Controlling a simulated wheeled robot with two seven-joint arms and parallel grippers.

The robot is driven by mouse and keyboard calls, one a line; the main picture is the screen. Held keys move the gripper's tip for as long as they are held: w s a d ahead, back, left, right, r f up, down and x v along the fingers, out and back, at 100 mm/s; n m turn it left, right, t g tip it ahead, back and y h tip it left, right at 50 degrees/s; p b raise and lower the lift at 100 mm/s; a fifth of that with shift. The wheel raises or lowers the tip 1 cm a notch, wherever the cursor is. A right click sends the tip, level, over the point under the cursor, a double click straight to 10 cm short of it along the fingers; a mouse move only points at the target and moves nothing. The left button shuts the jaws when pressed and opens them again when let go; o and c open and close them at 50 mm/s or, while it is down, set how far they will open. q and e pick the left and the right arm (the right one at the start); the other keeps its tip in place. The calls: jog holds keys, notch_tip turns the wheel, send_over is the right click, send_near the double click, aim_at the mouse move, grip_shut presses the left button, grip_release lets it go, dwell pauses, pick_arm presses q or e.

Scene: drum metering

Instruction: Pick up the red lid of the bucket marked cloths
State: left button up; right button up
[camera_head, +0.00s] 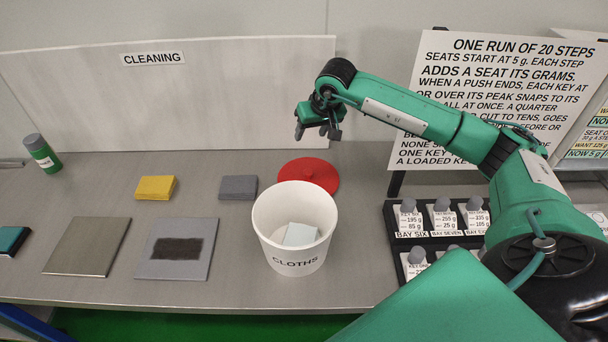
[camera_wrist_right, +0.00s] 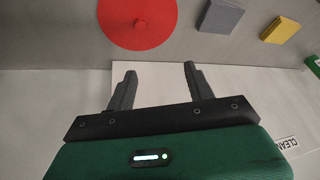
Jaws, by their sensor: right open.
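The red lid (camera_head: 309,175) lies flat on the grey bench, just behind the bucket. It is a round disc with a small knob at its middle. The white bucket marked CLOTHS (camera_head: 292,247) stands upright and uncovered, with a pale folded cloth (camera_head: 300,234) inside. My right gripper (camera_head: 318,134) is above and behind the lid, open and empty, apart from it. In the right wrist view the lid (camera_wrist_right: 138,20) lies beyond the two spread fingers (camera_wrist_right: 158,80), at the top left of centre. My left gripper is out of view.
A yellow sponge (camera_head: 155,187) and a grey block (camera_head: 238,187) lie left of the lid. Two flat plates (camera_head: 88,246) lie farther left, with a green bottle (camera_head: 42,152) behind. A black rack (camera_head: 401,246) of labelled keys stands right of the bucket. A white panel (camera_head: 170,95) backs the bench.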

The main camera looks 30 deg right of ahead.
notch_tip(320, 180, down, 3)
jog(key=d+h+b, duration=0.1)
jog(key=d+b, duration=0.1)
jog(key=d, duration=0.1)
pick_arm(q)
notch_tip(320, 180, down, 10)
jog(key=b, duration=0.6)
pick_arm(e)
send_near(309, 171)
jog(key=x, duration=0.1)
jog(key=p+x, duration=0.1)
jog(key=x, duration=0.1)
jog(key=shift+s+a+f, duration=0.1)
jog(key=shift+s+f, duration=0.2)
jog(key=shift+w+f+p, duration=0.25)
jog(key=shift+f+p, duration=0.1)
jog(key=shift+p, duration=0.3)
jog(key=x, duration=0.1)
jog(key=p+x, duration=0.1)
jog(key=x, duration=0.1)
jog(key=shift+w+f, duration=0.1)
jog(key=shift+w, duration=0.25)
jog(key=shift+w+f, duration=0.15)
jog(key=shift+f, duration=0.35)
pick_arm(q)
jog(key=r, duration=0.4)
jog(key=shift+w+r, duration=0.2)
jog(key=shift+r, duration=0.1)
pick_arm(e)
grip_shut()
